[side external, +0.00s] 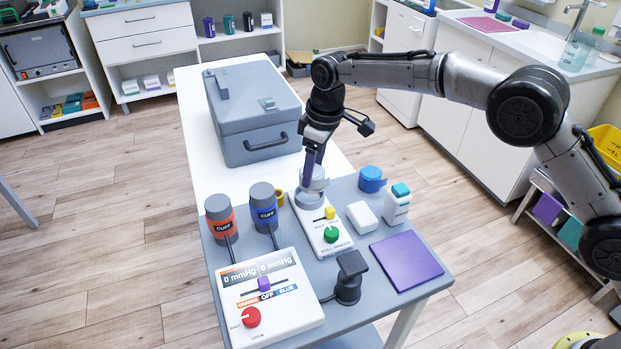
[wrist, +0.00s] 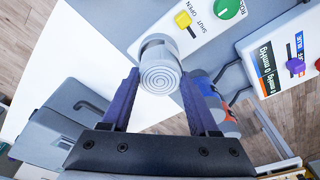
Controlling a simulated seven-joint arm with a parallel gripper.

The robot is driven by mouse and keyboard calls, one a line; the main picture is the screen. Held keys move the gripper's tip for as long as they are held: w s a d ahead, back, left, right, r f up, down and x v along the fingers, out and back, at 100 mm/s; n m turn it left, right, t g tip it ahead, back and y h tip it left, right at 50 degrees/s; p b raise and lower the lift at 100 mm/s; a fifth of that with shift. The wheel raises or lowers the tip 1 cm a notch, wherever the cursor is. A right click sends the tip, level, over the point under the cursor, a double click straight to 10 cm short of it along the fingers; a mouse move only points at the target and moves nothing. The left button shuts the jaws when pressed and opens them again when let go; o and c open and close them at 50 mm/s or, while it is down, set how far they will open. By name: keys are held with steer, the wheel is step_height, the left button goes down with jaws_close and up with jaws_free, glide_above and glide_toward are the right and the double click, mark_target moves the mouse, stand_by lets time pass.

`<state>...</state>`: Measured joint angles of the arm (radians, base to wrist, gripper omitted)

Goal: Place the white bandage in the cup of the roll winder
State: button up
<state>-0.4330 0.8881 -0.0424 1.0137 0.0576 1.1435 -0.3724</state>
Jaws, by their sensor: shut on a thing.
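The white bandage (wrist: 160,72) is a pale roll with a ringed end, between my two purple fingertips in the wrist view. My gripper (side external: 314,168) points down and is shut on it. In the side view the bandage (side external: 318,181) shows just below the fingers, over the grey cup (side external: 307,200) of the roll winder (side external: 321,236). I cannot tell whether the bandage's lower end is inside the cup. The winder is a white box with a yellow slider and a green knob (side external: 331,235). In the wrist view the bandage hides most of the cup.
A large grey case (side external: 250,110) stands behind the winder. Orange (side external: 219,219) and blue (side external: 264,207) cuff cylinders stand left, with a gauge box (side external: 270,300) in front. A white block (side external: 362,217), white bottle (side external: 397,204), blue roll (side external: 372,179) and purple mat (side external: 406,262) lie right.

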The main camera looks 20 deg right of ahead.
mark_target(317, 171)
steer(key=shift+w+a+f, duration=0.1)
steer(key=shift+w+f, duration=0.15)
steer(key=shift+f, duration=0.1)
steer(key=shift+w+f, duration=0.15)
steer(key=shift+f, duration=1.45)
steer(key=shift+f, duration=0.2)
steer(key=o, duration=1.4)
steer(key=shift+r, duration=0.15)
steer(key=r, duration=0.7)
steer(key=s+d+r, duration=0.1)
steer(key=r, duration=0.2)
steer(key=shift+r, duration=0.4)
steer(key=shift+s+d+r, duration=0.1)
steer(key=shift+s+r, duration=0.05)
steer(key=shift+r, duration=0.45)
